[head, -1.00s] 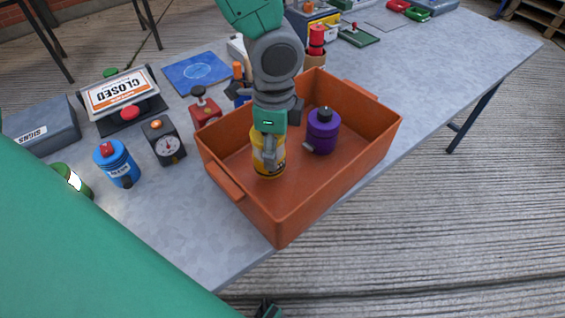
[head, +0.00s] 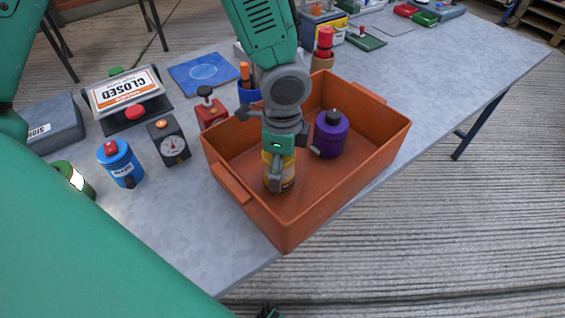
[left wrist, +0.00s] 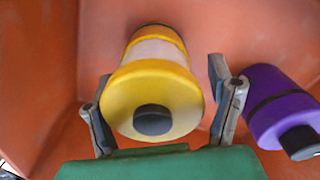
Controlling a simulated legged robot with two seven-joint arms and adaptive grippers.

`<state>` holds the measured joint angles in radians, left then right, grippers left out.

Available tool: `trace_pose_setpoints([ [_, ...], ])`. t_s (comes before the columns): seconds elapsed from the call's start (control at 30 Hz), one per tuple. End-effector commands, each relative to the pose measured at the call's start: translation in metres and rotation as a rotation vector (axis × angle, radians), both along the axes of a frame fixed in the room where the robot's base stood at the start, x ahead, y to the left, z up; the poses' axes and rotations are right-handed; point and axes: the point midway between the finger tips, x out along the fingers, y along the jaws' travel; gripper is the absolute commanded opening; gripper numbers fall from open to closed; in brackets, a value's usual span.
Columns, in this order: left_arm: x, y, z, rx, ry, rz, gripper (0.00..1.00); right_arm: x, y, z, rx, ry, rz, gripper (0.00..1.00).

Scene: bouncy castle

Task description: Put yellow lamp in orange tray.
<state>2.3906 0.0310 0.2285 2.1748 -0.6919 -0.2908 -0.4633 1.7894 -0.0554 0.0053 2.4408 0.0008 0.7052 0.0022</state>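The yellow lamp (head: 288,176) stands inside the orange tray (head: 335,192), towards its near left part. In the left wrist view the yellow lamp (left wrist: 152,92) shows its dark knob and pale middle band. My left gripper (head: 276,178) reaches down into the tray over the lamp and partly hides it. In the left wrist view the fingers of my left gripper (left wrist: 160,105) are spread on either side of the lamp, with a visible gap at the right finger.
A purple lamp (head: 331,135) stands in the tray, right of the yellow one; it also shows in the left wrist view (left wrist: 280,105). Left of the tray are a black gauge box (head: 170,143), a blue lamp (head: 122,165) and a green lamp (head: 76,178). The table's right side is clear.

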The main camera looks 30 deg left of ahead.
Motion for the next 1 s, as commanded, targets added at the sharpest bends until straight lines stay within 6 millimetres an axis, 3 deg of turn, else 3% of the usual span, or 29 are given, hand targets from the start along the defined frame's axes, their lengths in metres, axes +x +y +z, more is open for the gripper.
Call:
trace_pose_setpoints([
  [0.27,0.001,-0.003,0.017,0.002,-0.003,0.0,0.75,0.0,0.0,0.005,-0.001,0.0,-0.001,0.79],
  [0.7,0.001,0.002,0.104,-0.003,-0.003,0.0,0.75,0.0,0.0,0.026,0.0,0.0,-0.001,0.79],
  [1.0,0.0,-0.002,0.123,0.003,0.0,-0.001,0.75,0.0,0.0,0.029,0.0,0.0,-0.001,0.79],
])
